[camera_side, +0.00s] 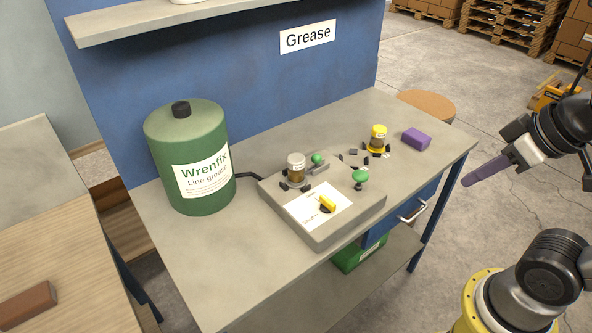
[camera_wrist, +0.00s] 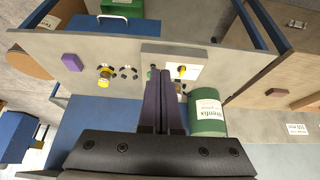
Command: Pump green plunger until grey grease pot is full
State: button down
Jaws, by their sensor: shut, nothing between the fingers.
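The grey grease pot (camera_side: 296,166) stands upright at the back left of a grey pump block (camera_side: 325,236), with a grey lid and brown contents in its clear wall. Its fill level is too small to read. A green mushroom-shaped plunger (camera_side: 360,176) stands raised on a short stem at the block's right. A smaller green knob (camera_side: 317,159) sits just right of the grey pot. My gripper (camera_side: 464,184) is shut and empty, in the air right of the bench, well apart from the block. Its purple fingers (camera_wrist: 164,75) hide part of the block in the wrist view.
A yellow-lidded pot (camera_side: 378,137) and a purple block (camera_side: 417,139) stand at the bench's right. A large green grease drum (camera_side: 190,158) stands at the left, with a black hose towards the block. A yellow knob (camera_side: 327,204) sits on the block's white label. A blue panel (camera_side: 240,85) rises behind.

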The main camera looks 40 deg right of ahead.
jog(key=shift+w, duration=0.1)
dwell(0.5)
jog(key=w+d+r+n+t+h, duration=0.1)
jog(key=w+d+r+t+h, duration=0.2)
jog(key=w+d+r+t, duration=0.35)
jog(key=n+g+y, duration=0.3)
jog(key=n+y, duration=0.2)
jog(key=n, duration=0.5)
send_over(366, 175)
notch_tip(366, 175, down, 11)
jog(key=shift+a+f, duration=0.1)
jog(key=shift+f, duration=0.05)
jog(key=shift+f, duration=4.35)
